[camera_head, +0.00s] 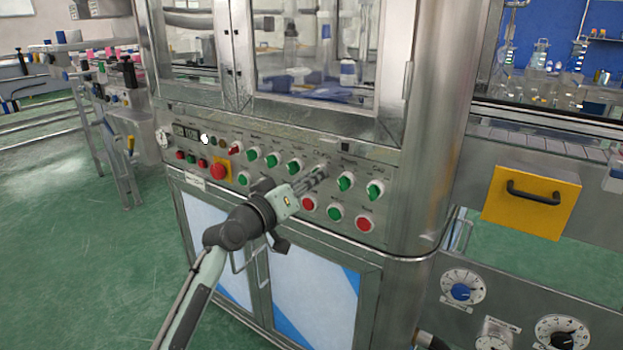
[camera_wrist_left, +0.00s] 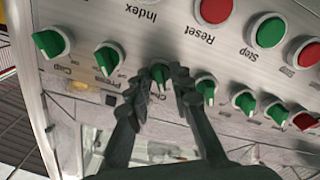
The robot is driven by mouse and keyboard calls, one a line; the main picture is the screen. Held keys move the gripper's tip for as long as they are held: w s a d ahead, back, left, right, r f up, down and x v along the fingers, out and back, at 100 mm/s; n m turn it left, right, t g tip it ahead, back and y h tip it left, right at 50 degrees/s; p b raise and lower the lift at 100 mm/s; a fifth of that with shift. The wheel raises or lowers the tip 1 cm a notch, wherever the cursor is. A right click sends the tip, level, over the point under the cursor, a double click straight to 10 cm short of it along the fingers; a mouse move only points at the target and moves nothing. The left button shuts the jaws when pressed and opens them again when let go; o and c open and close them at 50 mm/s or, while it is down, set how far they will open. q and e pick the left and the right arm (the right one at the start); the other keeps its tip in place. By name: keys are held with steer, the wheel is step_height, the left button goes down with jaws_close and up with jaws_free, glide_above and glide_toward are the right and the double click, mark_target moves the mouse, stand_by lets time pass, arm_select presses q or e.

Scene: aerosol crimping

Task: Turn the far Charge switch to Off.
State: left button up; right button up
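The Charge switch is a green knob (camera_wrist_left: 160,73) on the steel control panel (camera_head: 392,215). In the left wrist view, which sees the panel upside down, its label is partly covered and only its first letters show. The knob's grip bar stands roughly upright in the picture. My left gripper (camera_wrist_left: 161,80) reaches to the panel with one finger on each side of the knob. Narrow gaps seem to show beside the bar. In the head view my left gripper (camera_head: 318,178) hides this switch. The knob's marked positions are not readable. My right gripper is not in view.
A Cap knob (camera_wrist_left: 50,43) is further left. Red and green push buttons, Reset (camera_wrist_left: 215,10) and Step (camera_wrist_left: 268,31), are nearby. A red emergency button (camera_head: 219,171) is on the panel's left part.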

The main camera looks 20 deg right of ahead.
arm_select(q)
steer(key=shift+a, duration=0.1)
steer(key=v, duration=1.2)
